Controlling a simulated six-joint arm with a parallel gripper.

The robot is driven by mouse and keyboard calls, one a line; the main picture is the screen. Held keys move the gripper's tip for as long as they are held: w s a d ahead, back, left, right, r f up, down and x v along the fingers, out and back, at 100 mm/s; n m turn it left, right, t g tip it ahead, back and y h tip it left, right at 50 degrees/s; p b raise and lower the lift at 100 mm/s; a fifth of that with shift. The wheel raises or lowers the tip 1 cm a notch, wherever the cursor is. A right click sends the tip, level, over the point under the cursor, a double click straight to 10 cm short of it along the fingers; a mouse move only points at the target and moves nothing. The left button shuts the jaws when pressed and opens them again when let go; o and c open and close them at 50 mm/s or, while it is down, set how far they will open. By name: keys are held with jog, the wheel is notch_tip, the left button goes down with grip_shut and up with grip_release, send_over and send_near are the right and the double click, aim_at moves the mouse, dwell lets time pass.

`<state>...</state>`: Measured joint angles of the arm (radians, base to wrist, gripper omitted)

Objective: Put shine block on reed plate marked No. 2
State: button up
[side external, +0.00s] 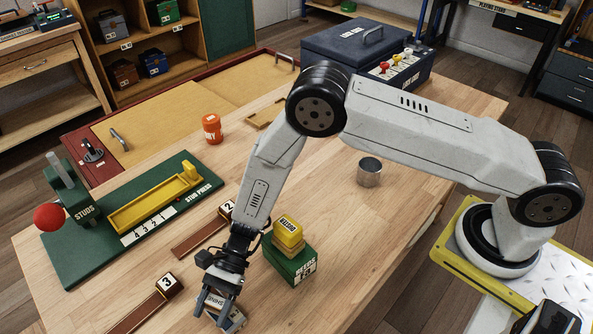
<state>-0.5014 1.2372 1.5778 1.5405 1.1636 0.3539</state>
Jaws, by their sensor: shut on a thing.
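My gripper (219,302) is low at the front of the wooden table, pointing down. It is shut on the shine block (236,321), a small block with a pale label, partly hidden by the fingers. I cannot tell whether the block touches the table. The reed plate marked No. 2 (203,238) lies behind and left of my gripper, a brown strip with a white "2" label at its far end. My wrist is close to its right side. The reed plate marked No. 3 (146,306) lies to the left of my gripper, nearer the front.
A green reeds box (290,264) with a yellow duster block (288,231) on it stands just right of my gripper. A green stud press (130,222) with a red knob fills the left. An orange pot (212,128) and a metal cup (369,172) stand farther back.

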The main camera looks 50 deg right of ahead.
jog(key=shift+f, duration=0.15)
jog(key=o, duration=1.2)
jog(key=shift+o, duration=0.2)
jog(key=shift+r, duration=0.2)
jog(key=v, duration=1.2)
jog(key=w+d+r+n+t+h, duration=0.2)
jog(key=d+r+n+t+h, duration=0.15)
jog(key=d+r, duration=0.6)
jog(key=s+d+r+n+t+h, duration=0.2)
jog(key=s+d+n+h, duration=0.2)
jog(key=d, duration=0.4)
jog(key=s+d+r+n+t+h, duration=0.1)
jog(key=s+d+n+t+h, duration=0.1)
jog(key=s+d+n+h, duration=0.3)
jog(key=s+d+n, duration=0.1)
jog(key=s+d, duration=0.1)
jog(key=d, duration=0.1)
jog(key=shift+d+r, duration=0.4)
